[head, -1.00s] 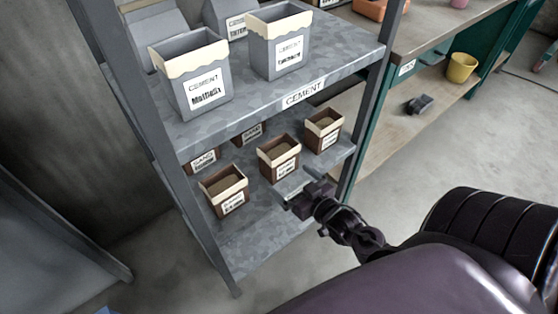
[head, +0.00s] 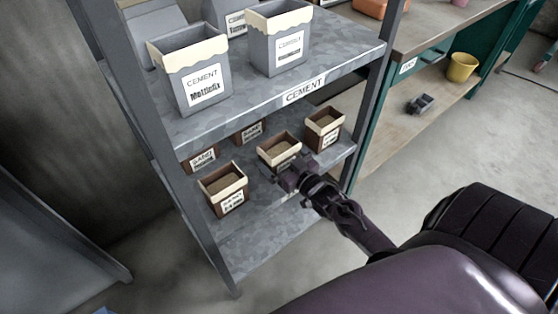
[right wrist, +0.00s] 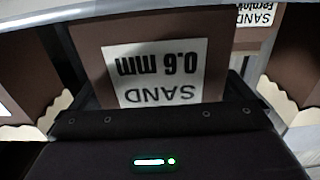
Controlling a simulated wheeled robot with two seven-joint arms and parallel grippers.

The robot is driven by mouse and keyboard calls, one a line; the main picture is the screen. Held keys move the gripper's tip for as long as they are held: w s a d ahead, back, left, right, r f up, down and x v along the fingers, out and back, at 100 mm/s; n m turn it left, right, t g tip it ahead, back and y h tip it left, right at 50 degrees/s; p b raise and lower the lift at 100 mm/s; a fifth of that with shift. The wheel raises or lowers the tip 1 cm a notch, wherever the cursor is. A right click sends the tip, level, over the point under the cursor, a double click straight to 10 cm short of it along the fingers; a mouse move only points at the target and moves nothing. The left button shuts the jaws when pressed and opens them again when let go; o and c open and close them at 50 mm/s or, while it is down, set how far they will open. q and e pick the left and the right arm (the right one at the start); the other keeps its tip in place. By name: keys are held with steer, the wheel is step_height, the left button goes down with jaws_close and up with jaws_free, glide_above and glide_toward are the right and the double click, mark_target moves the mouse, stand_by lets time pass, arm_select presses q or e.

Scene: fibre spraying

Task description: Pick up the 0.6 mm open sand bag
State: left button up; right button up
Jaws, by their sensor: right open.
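The open 0.6 mm sand bag (head: 277,150) is brown with a cream folded rim and stands in the middle of the front row on the lower shelf. Its label, reading SAND 0.6 mm, shows upside down and large in the right wrist view (right wrist: 160,72). My right gripper (head: 287,177) is at the front of this bag, partly covering its lower part and label. The gripper is open. Whether its fingers touch the bag, I cannot tell. My left gripper is not in view.
Other open sand bags stand close by, one to the left (head: 223,188) and one to the right (head: 323,129), with more behind. The upper shelf (head: 300,90) with cement bags hangs above. A shelf post (head: 366,100) stands to the right.

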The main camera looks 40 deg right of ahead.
steer(key=shift+w+a, duration=0.1)
steer(key=shift+w, duration=1.1)
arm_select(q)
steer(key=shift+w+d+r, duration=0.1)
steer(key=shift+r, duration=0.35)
arm_select(e)
steer(key=c, duration=1.2)
steer(key=shift+r, duration=0.1)
steer(key=shift+r, duration=0.15)
